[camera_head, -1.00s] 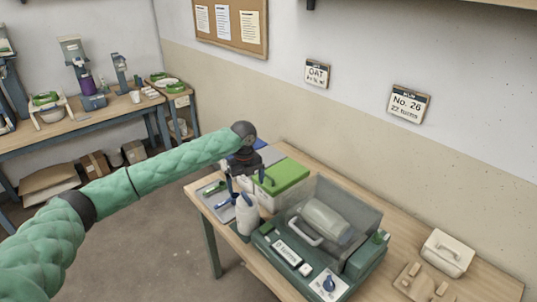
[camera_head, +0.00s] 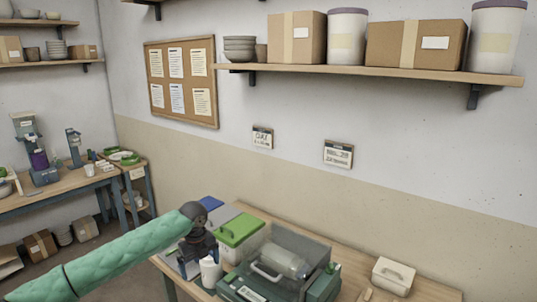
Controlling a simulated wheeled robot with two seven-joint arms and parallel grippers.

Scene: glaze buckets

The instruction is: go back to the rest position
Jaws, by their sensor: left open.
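My left arm, in a green padded sleeve, reaches in from the lower left. My left gripper (camera_head: 200,262) is dark, points down and is open above the left end of the workbench. A white bottle (camera_head: 210,272) stands right by its fingers; I cannot tell whether it is between them or behind them. My right gripper is not in view.
The workbench (camera_head: 341,261) bears a green-lidded box (camera_head: 240,229), a machine with a clear cover (camera_head: 303,249) and a cream lidded box (camera_head: 393,276). A wall shelf (camera_head: 370,72) holds cartons and tubs. A side bench (camera_head: 70,182) stands left.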

